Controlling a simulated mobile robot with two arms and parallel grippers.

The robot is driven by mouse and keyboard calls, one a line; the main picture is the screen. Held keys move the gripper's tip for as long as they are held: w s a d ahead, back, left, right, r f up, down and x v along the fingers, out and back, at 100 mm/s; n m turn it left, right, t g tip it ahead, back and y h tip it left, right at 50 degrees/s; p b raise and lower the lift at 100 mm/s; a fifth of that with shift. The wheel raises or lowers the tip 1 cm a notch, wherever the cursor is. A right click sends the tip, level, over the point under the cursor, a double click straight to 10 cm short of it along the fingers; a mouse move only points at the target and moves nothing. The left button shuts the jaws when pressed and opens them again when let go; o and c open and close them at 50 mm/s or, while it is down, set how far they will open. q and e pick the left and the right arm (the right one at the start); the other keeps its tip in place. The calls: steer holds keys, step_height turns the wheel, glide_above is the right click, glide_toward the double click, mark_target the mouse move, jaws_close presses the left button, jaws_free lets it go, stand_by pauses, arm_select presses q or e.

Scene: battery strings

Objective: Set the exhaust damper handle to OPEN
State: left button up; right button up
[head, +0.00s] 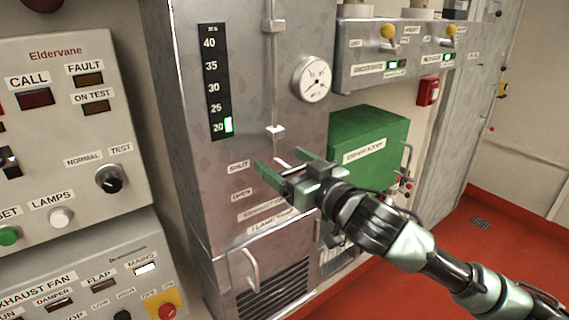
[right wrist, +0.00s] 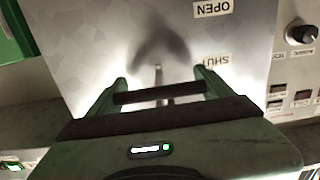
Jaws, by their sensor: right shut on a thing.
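The exhaust damper handle is on the grey metal cabinet (head: 185,130), beside the SHUT label (head: 239,167). The OPEN label (head: 242,195) is just below SHUT. My right gripper (head: 282,163) is at the handle, its two green fingers set apart on either side. In the right wrist view the handle's pale stem (right wrist: 158,75) comes off the cabinet face, level with the SHUT label (right wrist: 212,59). A dark crossbar (right wrist: 160,95) spans between the fingers there. The gripper hides part of the handle in the head view. My left gripper is not in view.
A round gauge (head: 312,79) and a vertical rod sit above the handle. A green box (head: 370,140) stands close to the right. Control panels (head: 60,120) with knobs and lamps are at the left. Open red floor (head: 480,270) lies at the lower right.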

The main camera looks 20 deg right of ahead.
step_height(320, 180, down, 8)
steer(key=b, duration=0.3)
steer(key=shift+r, duration=0.15)
steer(key=o, duration=2)
steer(key=shift+r, duration=0.1)
steer(key=b+v, duration=0.2)
steer(key=v, duration=0.5)
steer(key=shift+s+d+r+b, duration=0.1)
steer(key=shift+s+b, duration=0.25)
steer(key=shift+s, duration=0.05)
